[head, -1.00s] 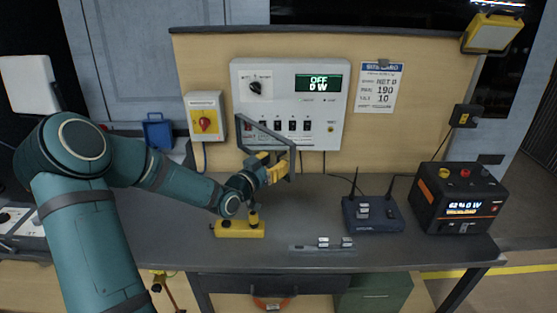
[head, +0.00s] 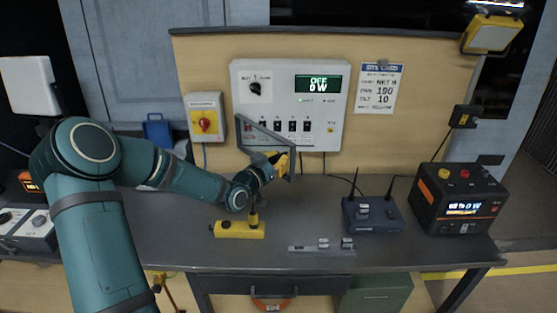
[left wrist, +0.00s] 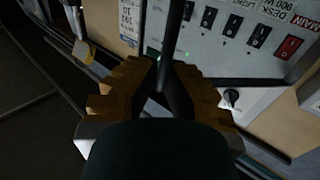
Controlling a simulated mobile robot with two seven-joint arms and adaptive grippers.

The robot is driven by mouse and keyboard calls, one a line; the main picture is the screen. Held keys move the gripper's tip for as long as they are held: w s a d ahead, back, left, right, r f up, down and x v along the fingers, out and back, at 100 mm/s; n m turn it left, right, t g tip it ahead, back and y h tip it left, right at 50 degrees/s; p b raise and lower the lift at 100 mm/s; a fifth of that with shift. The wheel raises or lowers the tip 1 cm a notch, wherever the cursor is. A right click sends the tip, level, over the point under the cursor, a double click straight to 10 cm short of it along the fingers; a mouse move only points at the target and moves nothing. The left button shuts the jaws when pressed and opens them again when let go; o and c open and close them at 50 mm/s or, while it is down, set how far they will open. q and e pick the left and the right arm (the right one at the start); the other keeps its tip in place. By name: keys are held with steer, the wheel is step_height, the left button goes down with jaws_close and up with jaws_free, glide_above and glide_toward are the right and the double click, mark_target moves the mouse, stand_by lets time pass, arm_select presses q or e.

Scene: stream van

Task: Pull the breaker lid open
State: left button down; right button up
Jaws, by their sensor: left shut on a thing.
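The breaker lid (head: 262,131) is a dark-edged, see-through frame on the front of the white breaker panel (head: 338,112). It stands swung out from the panel, over the row of black switches. My left gripper (head: 281,164) is at the lid's right, outer side. In the left wrist view its yellow-brown fingers (left wrist: 166,78) are closed on a dark bar of the lid (left wrist: 170,45). The fingers hide the exact contact. The switches, with MAIN, LIGHT and DESK labels, show beyond the bar. My right gripper is not in view.
A yellow block (head: 238,230) stands on the grey bench below my left forearm. A blue router (head: 372,214), a power strip (head: 322,249) and a black-orange power unit (head: 458,200) stand further right.

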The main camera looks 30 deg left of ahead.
arm_select(q)
steer(key=shift+a, duration=0.1)
steer(key=s+a+p, duration=0.2)
steer(key=s+a, duration=0.9)
steer(key=s, duration=0.1)
steer(key=shift+s+a+r+p, duration=0.3)
steer(key=shift+s+p, duration=0.05)
steer(key=shift+p, duration=0.05)
steer(key=c, duration=1.1)
jaws_free()
steer(key=shift+w, duration=0.1)
steer(key=shift+o, duration=0.2)
steer(key=shift+w+f, duration=0.15)
steer(key=shift+f, duration=0.15)
